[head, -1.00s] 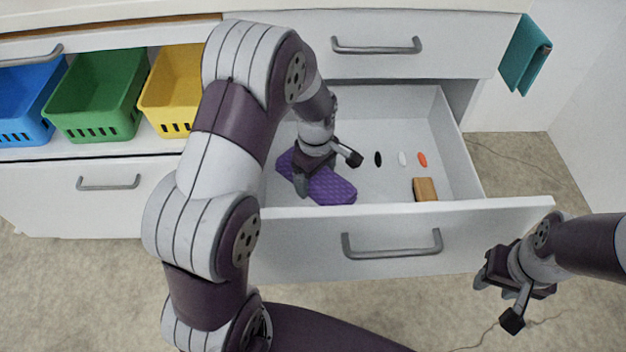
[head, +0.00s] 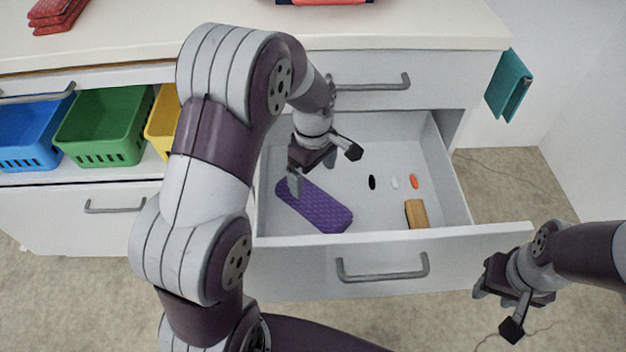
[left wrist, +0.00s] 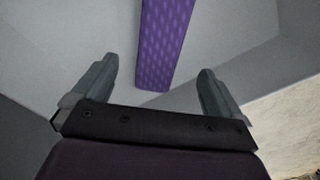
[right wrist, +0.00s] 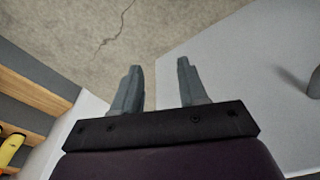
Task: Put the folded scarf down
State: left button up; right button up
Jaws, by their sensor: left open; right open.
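The folded scarf (head: 315,206) is a purple, patterned, flat bundle. It lies on the floor of the open drawer (head: 395,238), towards the left front. It also shows in the left wrist view (left wrist: 165,42), beyond the fingers. My left gripper (head: 304,178) is open and empty above the scarf's back left end, apart from it in the left wrist view. My right gripper (head: 494,290) is open and empty, outside the drawer to the right of its front.
The drawer also holds a black, a white and an orange small oval (head: 413,182) and a wooden block (head: 415,213). Blue, green (head: 104,128) and yellow baskets stand on the left shelf. A teal cloth (head: 508,85) hangs at the right. Red folded cloths (head: 55,14) lie on the counter.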

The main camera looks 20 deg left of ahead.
pick_arm(q)
jog(key=s+d+r+m+t, duration=0.1)
jog(key=s+d+r+m, duration=0.1)
jog(key=s+m, duration=1.1)
jog(key=shift+s+d+r+m, duration=0.15)
jog(key=shift+s+r+m, duration=0.25)
jog(key=shift+r+m, duration=0.3)
